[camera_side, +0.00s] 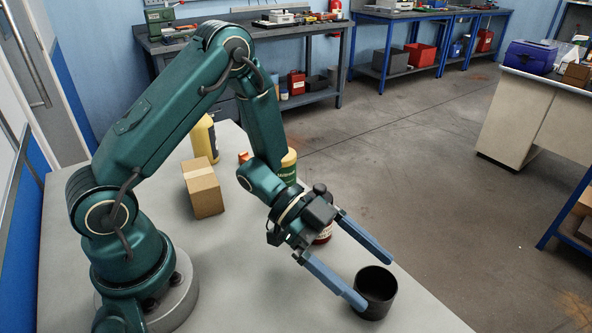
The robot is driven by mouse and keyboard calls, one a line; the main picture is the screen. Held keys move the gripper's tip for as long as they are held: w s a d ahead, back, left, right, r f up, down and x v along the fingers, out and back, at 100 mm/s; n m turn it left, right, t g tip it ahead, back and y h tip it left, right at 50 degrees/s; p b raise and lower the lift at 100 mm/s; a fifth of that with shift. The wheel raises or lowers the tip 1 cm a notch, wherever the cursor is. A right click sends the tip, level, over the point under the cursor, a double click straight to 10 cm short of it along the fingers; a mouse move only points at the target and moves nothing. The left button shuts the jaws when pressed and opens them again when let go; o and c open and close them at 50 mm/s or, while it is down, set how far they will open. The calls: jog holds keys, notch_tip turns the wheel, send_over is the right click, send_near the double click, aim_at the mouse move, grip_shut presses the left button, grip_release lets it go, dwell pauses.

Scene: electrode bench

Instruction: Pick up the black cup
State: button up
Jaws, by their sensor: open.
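The black cup (377,303) stands upright on the pale table near its right edge, with its dark opening facing up. My gripper (376,280) is open, with two long blue-grey fingers spread wide and pointing toward the cup. The left fingertip is at the cup's left side in the picture. The right fingertip is near the cup's upper right rim. I cannot tell whether either finger touches the cup. Nothing is held between the fingers.
A cardboard box (203,188) and a yellow bottle (205,138) stand on the table (240,275) behind my arm. A yellow-green container (289,167) and a red-and-white item (324,234) are partly hidden by my arm. The table front is clear.

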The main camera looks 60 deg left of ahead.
aim_at(373, 294)
jog(key=shift+d+f, duration=0.15)
jog(key=shift+f, duration=0.4)
jog(key=shift+x, duration=2.4)
jog(key=shift+w, duration=0.1)
jog(key=shift+c, duration=0.3)
jog(key=c, duration=1.2)
